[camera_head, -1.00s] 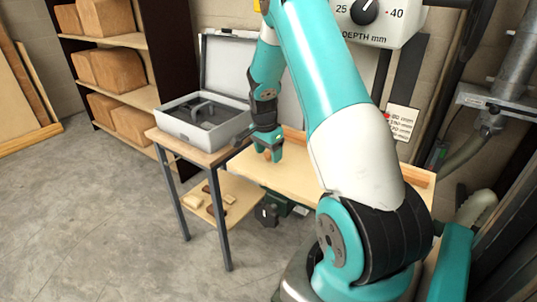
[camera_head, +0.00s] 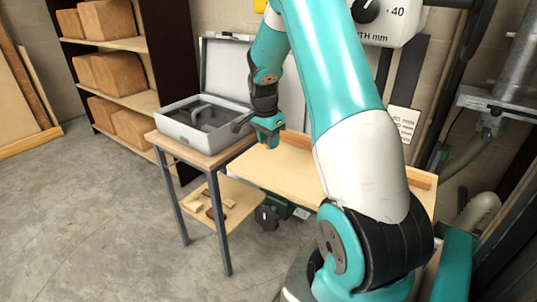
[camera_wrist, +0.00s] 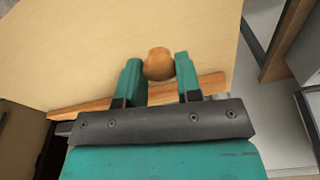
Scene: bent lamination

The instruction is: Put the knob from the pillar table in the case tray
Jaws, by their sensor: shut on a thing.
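The knob (camera_wrist: 158,64) is a small, round, brown wooden piece. In the wrist view it sits between the two teal fingers of my gripper (camera_wrist: 158,70), which is shut on it. In the head view my gripper (camera_head: 268,138) is above the pale wooden pillar table (camera_head: 290,170), near its back left part. The knob is hard to make out there. The case (camera_head: 190,140) is an open grey box with a dark tray (camera_head: 208,115) inside and its lid raised behind. It stands left of my gripper on a small side table.
The side table (camera_head: 178,150) has a lower shelf (camera_head: 232,193) with several small wooden pieces. A wooden fence (camera_head: 422,179) runs along the back of the pillar table. A shelf unit with wooden blocks (camera_head: 108,70) stands back left. The floor at left is clear.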

